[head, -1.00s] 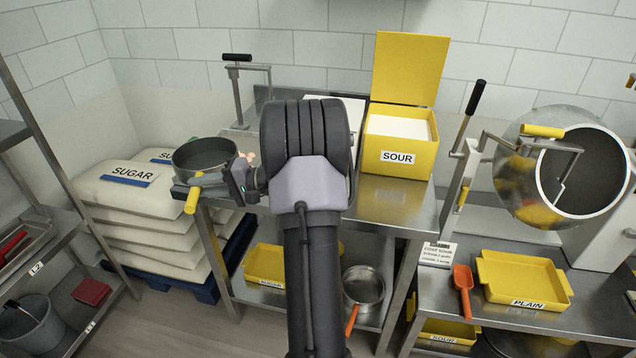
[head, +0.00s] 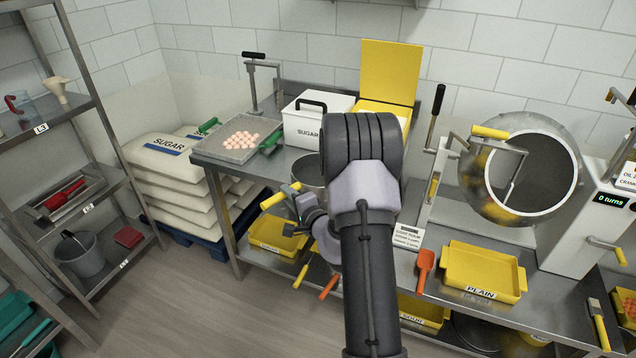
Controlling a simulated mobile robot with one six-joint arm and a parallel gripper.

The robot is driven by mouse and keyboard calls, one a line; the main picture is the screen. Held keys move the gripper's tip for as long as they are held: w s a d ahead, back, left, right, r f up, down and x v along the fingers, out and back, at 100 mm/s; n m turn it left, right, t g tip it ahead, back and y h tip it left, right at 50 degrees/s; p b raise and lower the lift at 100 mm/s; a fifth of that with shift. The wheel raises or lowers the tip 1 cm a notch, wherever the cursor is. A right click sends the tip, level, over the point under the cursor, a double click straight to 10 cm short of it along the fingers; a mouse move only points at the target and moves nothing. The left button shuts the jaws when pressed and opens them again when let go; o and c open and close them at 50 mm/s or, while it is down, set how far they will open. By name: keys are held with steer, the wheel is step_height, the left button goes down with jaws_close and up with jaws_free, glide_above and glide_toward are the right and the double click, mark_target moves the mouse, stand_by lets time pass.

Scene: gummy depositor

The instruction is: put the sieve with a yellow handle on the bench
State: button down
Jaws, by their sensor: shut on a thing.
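The sieve (head: 307,172) is a round grey pan with a yellow handle (head: 273,201) pointing down and left. It is near the front edge of the steel bench (head: 282,172), left of my arm, which hides its right part. My gripper (head: 294,207) is shut on the sieve near its handle; the fingertips are small and partly hidden. I cannot tell whether the sieve touches the bench or hangs in front of it.
A tray of pink pieces (head: 232,147) with green handles fills the bench's left end. A white sugar bin (head: 306,128) and a yellow bin (head: 391,75) stand behind. A drum machine (head: 520,170) stands right. Shelves (head: 75,185) are left; the floor between is clear.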

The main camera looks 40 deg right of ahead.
mark_target(298, 177)
steer(key=w+d, duration=0.2)
steer(key=w+d+b, duration=0.1)
steer(key=w+d, duration=0.1)
steer(key=d, duration=0.1)
steer(key=w+d+f, duration=0.1)
steer(key=w+d, duration=0.1)
steer(key=d, duration=0.1)
steer(key=shift+d+f+b, duration=0.1)
steer(key=shift+d+b, duration=0.1)
steer(key=shift+b, duration=0.1)
steer(key=shift+w+d+f, duration=0.1)
steer(key=shift+d+f, duration=0.05)
steer(key=shift+d, duration=0.05)
steer(key=shift+f+b, duration=0.75)
steer(key=shift+f, duration=0.85)
steer(key=c, duration=1.3)
jaws_free()
steer(key=shift+o, duration=0.2)
